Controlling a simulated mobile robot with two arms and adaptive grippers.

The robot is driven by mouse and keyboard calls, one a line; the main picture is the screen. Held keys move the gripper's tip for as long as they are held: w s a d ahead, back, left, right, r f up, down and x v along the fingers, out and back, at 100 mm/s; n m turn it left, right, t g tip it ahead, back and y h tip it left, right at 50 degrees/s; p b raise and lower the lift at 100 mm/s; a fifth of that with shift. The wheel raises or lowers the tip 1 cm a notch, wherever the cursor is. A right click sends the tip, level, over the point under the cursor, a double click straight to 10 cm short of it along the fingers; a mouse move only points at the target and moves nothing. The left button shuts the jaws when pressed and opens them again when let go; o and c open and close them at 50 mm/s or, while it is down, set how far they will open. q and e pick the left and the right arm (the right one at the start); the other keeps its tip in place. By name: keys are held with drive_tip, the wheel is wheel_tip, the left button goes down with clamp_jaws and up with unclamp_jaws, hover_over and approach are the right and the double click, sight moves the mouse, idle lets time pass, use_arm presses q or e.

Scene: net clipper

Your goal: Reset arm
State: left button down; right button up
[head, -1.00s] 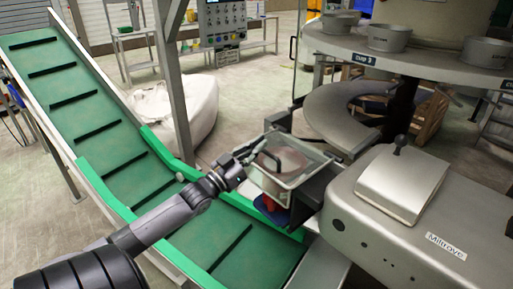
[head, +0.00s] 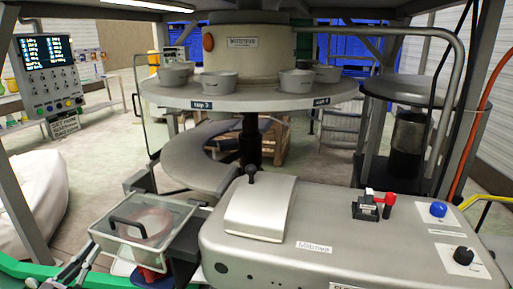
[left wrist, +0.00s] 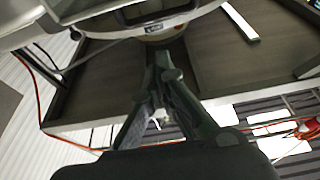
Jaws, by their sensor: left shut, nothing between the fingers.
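My left gripper (head: 78,266) is at the lower left edge of the head view, just left of and below a clear box with a dark handle (head: 145,232). Most of my left arm is cut off by the frame. In the left wrist view the fingers (left wrist: 163,58) come together at their tips, with nothing between them. My right gripper is not in view.
The grey clipper machine (head: 330,235) with a lever, red handle and blue button fills the lower right. A round table (head: 250,97) with several metal cups stands behind. A white sack (head: 30,200) and control panel (head: 48,75) are at left.

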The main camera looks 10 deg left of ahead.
use_arm(q)
drive_tip(key=s+d+f+g+y, duration=0.1)
drive_tip(key=s+d+f+g, duration=0.1)
drive_tip(key=d+f+g, duration=0.45)
drive_tip(key=s+d+f+g+y, duration=0.1)
drive_tip(key=s+d+f+g, duration=0.15)
drive_tip(key=d+f, duration=0.7)
drive_tip(key=s+d+f+g, duration=0.3)
drive_tip(key=s+d+g, duration=0.15)
drive_tip(key=s, duration=0.25)
drive_tip(key=s+d+f+g, duration=0.3)
drive_tip(key=s+d+g, duration=0.15)
drive_tip(key=s, duration=0.25)
wheel_tip(320, 180, down, 26)
drive_tip(key=s+m+g, duration=0.1)
drive_tip(key=s, duration=0.1)
drive_tip(key=s+a+f+g, duration=0.1)
drive_tip(key=s+a+f, duration=0.1)
drive_tip(key=s+f, duration=1.3)
drive_tip(key=shift+s+f+p, duration=0.3)
drive_tip(key=shift+s+p, duration=0.15)
drive_tip(key=shift+s, duration=0.25)
